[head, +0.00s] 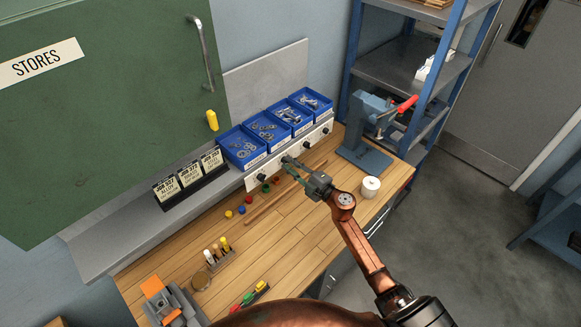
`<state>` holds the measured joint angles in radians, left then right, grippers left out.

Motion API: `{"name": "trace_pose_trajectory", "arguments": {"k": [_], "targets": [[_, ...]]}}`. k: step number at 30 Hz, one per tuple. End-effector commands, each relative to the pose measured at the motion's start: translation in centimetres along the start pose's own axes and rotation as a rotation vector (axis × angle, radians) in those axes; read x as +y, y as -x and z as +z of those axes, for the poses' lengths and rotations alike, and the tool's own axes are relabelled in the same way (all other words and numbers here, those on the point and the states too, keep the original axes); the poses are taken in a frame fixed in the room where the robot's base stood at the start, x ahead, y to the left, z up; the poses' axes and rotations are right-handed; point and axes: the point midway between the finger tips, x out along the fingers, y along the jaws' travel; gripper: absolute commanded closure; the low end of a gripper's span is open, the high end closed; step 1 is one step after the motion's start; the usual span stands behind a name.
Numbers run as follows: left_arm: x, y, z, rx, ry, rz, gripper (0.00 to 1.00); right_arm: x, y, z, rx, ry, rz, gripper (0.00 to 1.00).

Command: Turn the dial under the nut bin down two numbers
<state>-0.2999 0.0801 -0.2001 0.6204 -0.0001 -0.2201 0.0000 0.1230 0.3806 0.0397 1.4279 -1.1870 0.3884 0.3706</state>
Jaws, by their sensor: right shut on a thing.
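Several blue bins (240,160) of small metal parts stand in a row on a ledge at the back of the bench. Their labels are too small to read, so I cannot tell for sure which is the nut bin. Below them a pale panel carries a row of dark dials, such as the far left dial (263,178) and one further right (306,145). My right gripper (287,163) is at the panel, below the second bin from the left, shut on the dial there. The fingers hide that dial and its numbers. My left gripper is not in view.
A blue press with a red handle (407,104) and a white roll (371,187) stand to the right. Small coloured pieces (242,209) and a wooden strip (262,208) lie before the panel. Job cards (190,176) stand left. The bench's middle (285,245) is clear.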

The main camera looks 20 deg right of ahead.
Motion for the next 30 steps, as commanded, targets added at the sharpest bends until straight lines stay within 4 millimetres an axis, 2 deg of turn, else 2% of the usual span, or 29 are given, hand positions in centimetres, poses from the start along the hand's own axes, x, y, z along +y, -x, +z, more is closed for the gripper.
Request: {"name": "trace_pose_trajectory", "arguments": {"k": [18, 30], "targets": [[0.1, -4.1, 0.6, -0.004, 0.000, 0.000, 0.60, -0.6, 0.0, 0.2, 0.000, 0.581, -0.002, 1.00], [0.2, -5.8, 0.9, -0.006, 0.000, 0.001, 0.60, -0.6, 0.0, 0.2, 0.001, 0.839, -0.002, 1.00]]}}
